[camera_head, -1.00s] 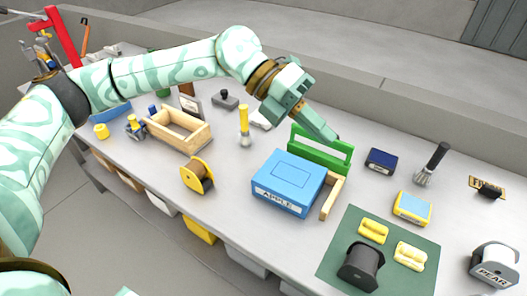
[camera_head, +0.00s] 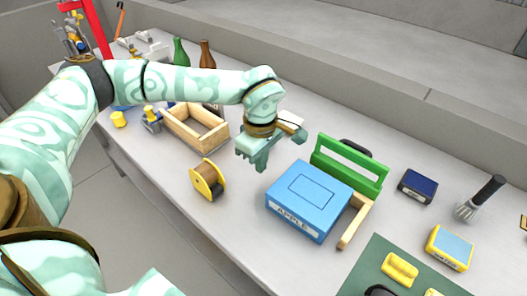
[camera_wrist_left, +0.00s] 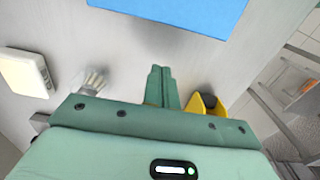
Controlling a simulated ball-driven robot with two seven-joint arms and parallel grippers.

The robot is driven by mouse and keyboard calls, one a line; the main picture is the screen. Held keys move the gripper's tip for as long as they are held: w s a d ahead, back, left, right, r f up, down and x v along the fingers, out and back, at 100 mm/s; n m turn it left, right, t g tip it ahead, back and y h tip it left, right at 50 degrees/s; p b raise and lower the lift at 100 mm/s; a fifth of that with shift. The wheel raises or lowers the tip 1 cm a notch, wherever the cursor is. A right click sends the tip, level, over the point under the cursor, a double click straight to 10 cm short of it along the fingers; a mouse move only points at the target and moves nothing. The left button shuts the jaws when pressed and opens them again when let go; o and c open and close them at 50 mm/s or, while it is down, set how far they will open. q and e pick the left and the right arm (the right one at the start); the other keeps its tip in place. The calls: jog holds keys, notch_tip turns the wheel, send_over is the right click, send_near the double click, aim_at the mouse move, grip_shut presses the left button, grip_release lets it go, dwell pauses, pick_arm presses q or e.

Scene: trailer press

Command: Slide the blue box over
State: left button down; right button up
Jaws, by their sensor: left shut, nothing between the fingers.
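The blue box (camera_head: 308,200), labelled APPLE, lies on the grey table in the head view, right of centre. A green frame (camera_head: 348,165) stands behind it and a wooden bar (camera_head: 354,221) lies along its right side. My left gripper (camera_head: 252,166) is shut and empty, pointing down just left of the box and apart from it. In the left wrist view the shut fingers (camera_wrist_left: 161,88) show, with the box's blue edge (camera_wrist_left: 185,12) beyond them. My right gripper is not in view.
A yellow-flanged spool (camera_head: 208,180) stands left of the box, near the front edge. A wooden tray (camera_head: 195,126) is farther left. A dark blue box (camera_head: 417,187), a brush (camera_head: 480,199) and a yellow-and-blue box (camera_head: 450,247) stand to the right. A green mat (camera_head: 383,262) lies in front.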

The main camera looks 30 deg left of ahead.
aim_at(285, 180)
pick_arm(q)
notch_tip(285, 180, down, 4)
jog(key=shift+d+b, duration=0.15)
jog(key=shift+b, duration=0.35)
jog(key=shift+s+d+r, duration=0.1)
jog(key=shift+d+r, duration=0.05)
jog(key=shift+d, duration=0.5)
jog(key=shift+d+r, duration=0.15)
jog(key=shift+d, duration=0.45)
jog(key=shift+s+d+r, duration=0.1)
jog(key=shift+d, duration=0.5)
jog(key=shift+s+d+r+p, duration=0.15)
jog(key=shift+d+p, duration=0.25)
jog(key=shift+d, duration=1.2)
jog(key=shift+a, duration=0.15)
